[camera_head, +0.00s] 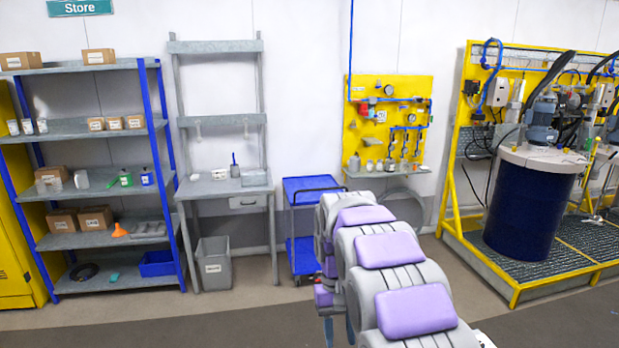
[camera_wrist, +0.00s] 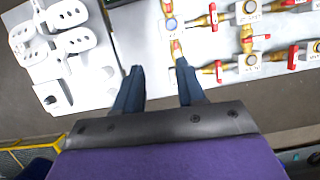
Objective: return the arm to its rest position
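My gripper (camera_wrist: 158,70) shows in the wrist view as two dark blue fingers, spread apart with a clear gap between them. Nothing is held between the fingers. Beyond them are a white panel (camera_wrist: 147,45) with brass valves (camera_wrist: 207,20) with red handles, and the floor. In the head view my arm, grey with purple pads, reaches forward from the lower right. Its gripper end cannot be made out there.
In the head view, a blue cart (camera_head: 305,262), a grey workbench (camera_head: 225,188) and a shelf rack (camera_head: 95,190) stand left of my arm. A yellow valve board (camera_head: 362,135) is on the wall. A dark blue drum (camera_head: 525,210) stands right. The foreground floor is clear.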

